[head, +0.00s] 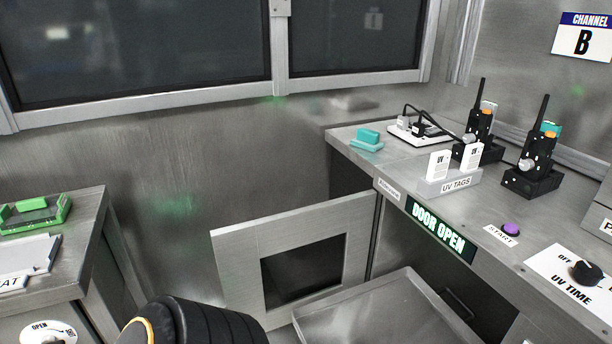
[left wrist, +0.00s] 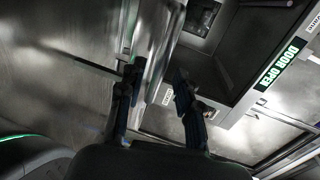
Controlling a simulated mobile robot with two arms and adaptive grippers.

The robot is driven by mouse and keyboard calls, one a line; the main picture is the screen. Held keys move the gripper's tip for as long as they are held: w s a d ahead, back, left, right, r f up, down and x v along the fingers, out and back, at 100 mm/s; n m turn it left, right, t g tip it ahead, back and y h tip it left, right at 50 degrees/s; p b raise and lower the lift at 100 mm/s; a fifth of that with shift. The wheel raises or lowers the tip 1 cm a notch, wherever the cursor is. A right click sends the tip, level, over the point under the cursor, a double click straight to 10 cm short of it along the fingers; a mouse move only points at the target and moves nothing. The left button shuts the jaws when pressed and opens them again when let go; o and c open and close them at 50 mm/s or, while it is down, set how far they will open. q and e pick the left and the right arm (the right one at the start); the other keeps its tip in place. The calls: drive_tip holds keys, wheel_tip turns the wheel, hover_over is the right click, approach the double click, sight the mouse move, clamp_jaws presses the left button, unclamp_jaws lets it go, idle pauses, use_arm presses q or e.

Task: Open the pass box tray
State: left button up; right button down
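The pass box door (head: 237,262), a steel panel with a dark window, stands swung open below the counter in the head view. A flat steel tray-like surface with a raised rim (head: 375,312) lies to its right, cut off by the bottom edge. A lit "DOOR OPEN" sign (head: 438,228) is on the counter front; it also shows in the left wrist view (left wrist: 279,66). My left gripper (left wrist: 157,78) is open in its wrist view, with a steel edge behind the finger gap; I cannot tell whether it touches. My right gripper is not in view.
The counter (head: 400,160) holds UV tags (head: 438,165), radios (head: 532,165), a purple start button (head: 510,229) and a UV time dial (head: 586,272). A side bench (head: 85,225) with a green tray (head: 35,212) stands at left.

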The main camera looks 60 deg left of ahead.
use_arm(q)
drive_tip(key=v, duration=0.9)
idle(0.3)
